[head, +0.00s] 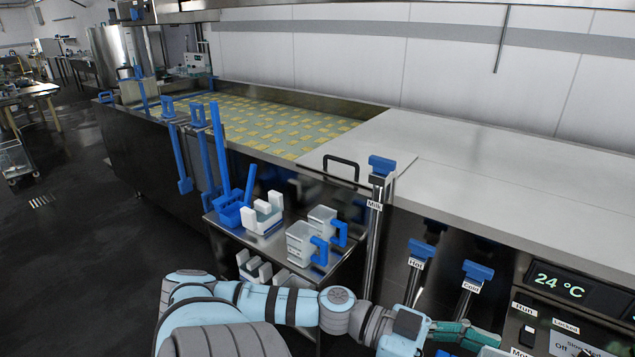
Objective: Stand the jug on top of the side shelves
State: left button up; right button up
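Two pale, translucent jugs with blue handles stand upright on the metal top of the side shelves (262,238). The nearer jug (300,243) is at the front right, and the farther jug (322,218) is just behind it. I cannot tell which one the task means. My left arm crosses the bottom of the head view. Its gripper (468,333), with green fingers, is to the right of the shelves and in front of the counter, apart from both jugs. Its fingertips are small and partly overlapped, so their opening is unclear. A pale shape at the bottom edge beside them is cut off. My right gripper is not visible.
A blue scoop (231,208) and a white block-like item (263,214) take up the shelf top's left side. White items (254,267) sit lower down. Blue-topped valves (382,166) and a temperature display (568,287) line the counter front. The steel counter (480,165) is clear.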

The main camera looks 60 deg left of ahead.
aim_at(279, 241)
jog(key=u, duration=2)
jog(key=i, duration=1.65)
